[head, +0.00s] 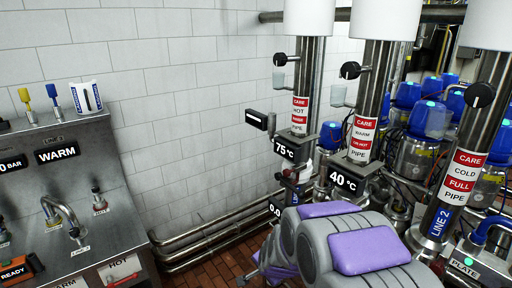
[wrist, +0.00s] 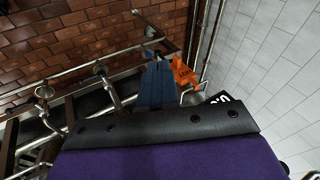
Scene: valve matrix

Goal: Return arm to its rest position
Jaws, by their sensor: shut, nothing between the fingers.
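My arm (head: 340,242), grey with purple pads, is folded low at the bottom of the head view, in front of the pipes. The gripper end does not show clearly there. In the wrist view the purple and black front of my gripper (wrist: 160,128) fills the bottom. It is shut, and I see nothing held in it. The fingertips themselves are hard to make out.
Steel pipes with red and white labels, such as the middle pipe (head: 366,120), stand close to my arm. A control panel (head: 75,185) with a tap is at the left. An orange part (wrist: 183,72) and a blue part (wrist: 156,86) lie beyond my gripper.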

